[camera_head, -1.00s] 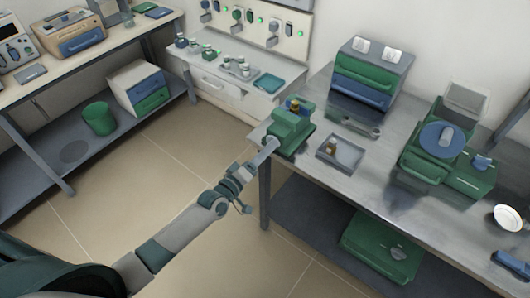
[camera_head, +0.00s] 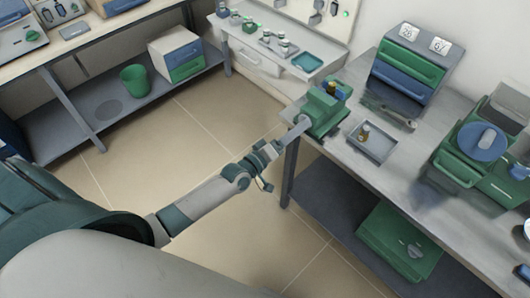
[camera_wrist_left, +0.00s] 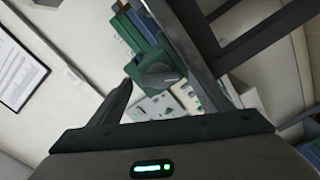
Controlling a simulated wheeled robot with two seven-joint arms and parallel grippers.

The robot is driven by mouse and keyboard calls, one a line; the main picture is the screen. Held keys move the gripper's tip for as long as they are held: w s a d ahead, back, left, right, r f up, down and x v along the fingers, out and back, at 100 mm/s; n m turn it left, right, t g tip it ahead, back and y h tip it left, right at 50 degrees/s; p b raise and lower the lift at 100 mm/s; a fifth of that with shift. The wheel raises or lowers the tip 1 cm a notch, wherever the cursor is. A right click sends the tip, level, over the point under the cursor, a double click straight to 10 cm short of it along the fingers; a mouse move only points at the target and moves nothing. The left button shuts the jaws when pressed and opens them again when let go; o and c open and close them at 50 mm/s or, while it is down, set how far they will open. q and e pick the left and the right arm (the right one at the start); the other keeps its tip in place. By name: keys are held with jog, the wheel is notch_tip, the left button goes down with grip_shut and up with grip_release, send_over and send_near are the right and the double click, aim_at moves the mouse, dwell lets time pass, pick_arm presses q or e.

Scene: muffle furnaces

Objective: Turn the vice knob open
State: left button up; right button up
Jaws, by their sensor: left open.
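The green vice (camera_head: 326,112) sits at the near left corner of the grey metal workbench, with a small brass-coloured piece (camera_head: 332,88) on top. A light grey part (camera_head: 297,128) juts from its near left side toward my arm. My left gripper (camera_head: 274,150) is beside this end of the vice; its fingers are small and hard to make out in the head view. In the left wrist view, my left gripper (camera_wrist_left: 157,88) is open, with its dark fingers apart. The round grey-green knob (camera_wrist_left: 160,70) shows between them, before the vice body (camera_wrist_left: 138,28). I cannot tell whether they touch. My right gripper is not in view.
A grey tray (camera_head: 378,153) with a small brass-coloured piece lies right of the vice. A drawer unit (camera_head: 405,72) stands behind. A green and blue device (camera_head: 480,150) is farther right. The floor (camera_head: 150,155) left of the bench is clear.

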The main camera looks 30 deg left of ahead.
pick_arm(q)
jog(key=b+v, duration=0.3)
jog(key=v, duration=1.3)
jog(key=shift+s, duration=0.2)
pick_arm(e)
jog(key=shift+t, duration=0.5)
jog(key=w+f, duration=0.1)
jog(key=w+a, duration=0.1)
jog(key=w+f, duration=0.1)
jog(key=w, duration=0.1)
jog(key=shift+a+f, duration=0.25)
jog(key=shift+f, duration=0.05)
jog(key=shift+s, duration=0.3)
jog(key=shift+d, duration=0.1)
